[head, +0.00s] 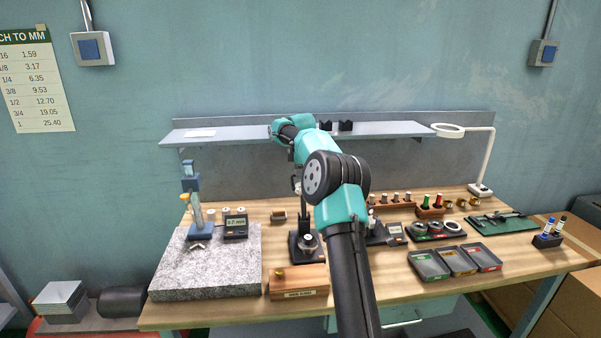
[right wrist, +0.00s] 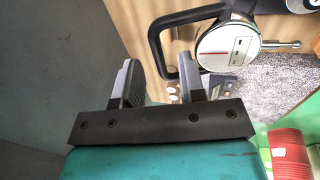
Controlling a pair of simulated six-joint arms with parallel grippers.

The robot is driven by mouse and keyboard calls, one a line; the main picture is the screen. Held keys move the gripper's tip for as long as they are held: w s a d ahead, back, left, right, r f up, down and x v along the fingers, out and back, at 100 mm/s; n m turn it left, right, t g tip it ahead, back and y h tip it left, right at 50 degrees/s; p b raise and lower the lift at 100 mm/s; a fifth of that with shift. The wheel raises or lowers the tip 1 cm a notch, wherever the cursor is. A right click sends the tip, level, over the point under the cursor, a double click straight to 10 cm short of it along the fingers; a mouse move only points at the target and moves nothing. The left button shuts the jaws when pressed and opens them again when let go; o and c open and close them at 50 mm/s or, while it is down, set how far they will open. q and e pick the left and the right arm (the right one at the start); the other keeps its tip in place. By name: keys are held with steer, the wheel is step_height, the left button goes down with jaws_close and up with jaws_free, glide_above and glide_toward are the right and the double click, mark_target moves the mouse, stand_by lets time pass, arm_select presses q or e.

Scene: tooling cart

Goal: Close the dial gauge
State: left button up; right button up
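In the right wrist view, the round body I take for the dial gauge (right wrist: 228,45) has a white label on the side toward me. A black loop-shaped part (right wrist: 157,42) is beside it, and a metal rod sticks out to its right. My right gripper (right wrist: 157,68) is open and empty. Its two fingers are apart, with the black loop just beyond them; contact cannot be told. In the head view, my right gripper (head: 292,156) is small and partly hidden, above a black stand (head: 305,248) on the bench. My arm hides part of that area. My left gripper is not in view.
A granite plate (head: 205,277) with a blue stand (head: 200,230) and a digital readout (head: 236,228) lies at left. A wooden block (head: 298,282) is at the front. Grey trays (head: 430,266) and gauge rings (head: 436,229) are at right. A shelf (head: 225,136) runs along the back.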

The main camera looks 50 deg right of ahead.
steer(key=shift+d+f, duration=0.1)
steer(key=shift+f, duration=0.35)
jaws_close()
stand_by(0.3)
